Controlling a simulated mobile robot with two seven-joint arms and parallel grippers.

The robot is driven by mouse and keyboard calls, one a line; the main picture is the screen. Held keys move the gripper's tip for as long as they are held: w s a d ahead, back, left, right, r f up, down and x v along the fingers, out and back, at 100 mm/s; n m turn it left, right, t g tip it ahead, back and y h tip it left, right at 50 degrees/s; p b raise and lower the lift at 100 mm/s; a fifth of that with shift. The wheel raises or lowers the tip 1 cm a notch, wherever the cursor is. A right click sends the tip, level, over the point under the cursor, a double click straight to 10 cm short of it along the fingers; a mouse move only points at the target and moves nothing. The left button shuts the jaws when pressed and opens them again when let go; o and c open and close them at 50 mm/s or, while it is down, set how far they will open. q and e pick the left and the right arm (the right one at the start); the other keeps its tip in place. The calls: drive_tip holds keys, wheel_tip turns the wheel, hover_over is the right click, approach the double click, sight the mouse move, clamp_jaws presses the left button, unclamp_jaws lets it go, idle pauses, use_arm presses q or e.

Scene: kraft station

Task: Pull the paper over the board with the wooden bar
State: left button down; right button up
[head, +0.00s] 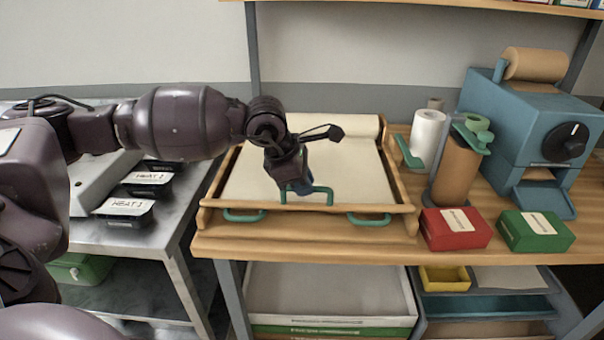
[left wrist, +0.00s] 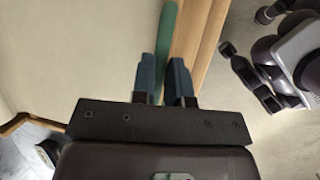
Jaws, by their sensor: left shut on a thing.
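The cream paper (head: 345,175) lies over the board, from a roll (head: 340,125) at the back to the wooden bar (head: 335,207) at the front. The board's wooden frame (head: 393,175) shows along the sides; its surface is hidden under the paper. A green handle (head: 322,190) stands at the middle of the bar. My left gripper (head: 300,187) is shut on this handle. In the left wrist view, the handle (left wrist: 167,45) sits between the blue fingers of my left gripper (left wrist: 163,80), beside the wooden bar (left wrist: 203,40). My right gripper is not in view.
Two green handles (head: 245,216) (head: 370,220) are at the frame's front edge. To the right stand a white roll (head: 427,135), a brown roll (head: 455,170), a blue dispenser (head: 520,120), a red box (head: 455,229) and a green box (head: 535,231). A metal table (head: 165,215) is at left.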

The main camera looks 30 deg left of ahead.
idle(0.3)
use_arm(q)
drive_tip(key=c, duration=1.1)
unclamp_jaws()
drive_tip(key=p+v, duration=0.1)
drive_tip(key=v, duration=1)
drive_tip(key=shift+d, duration=0.1)
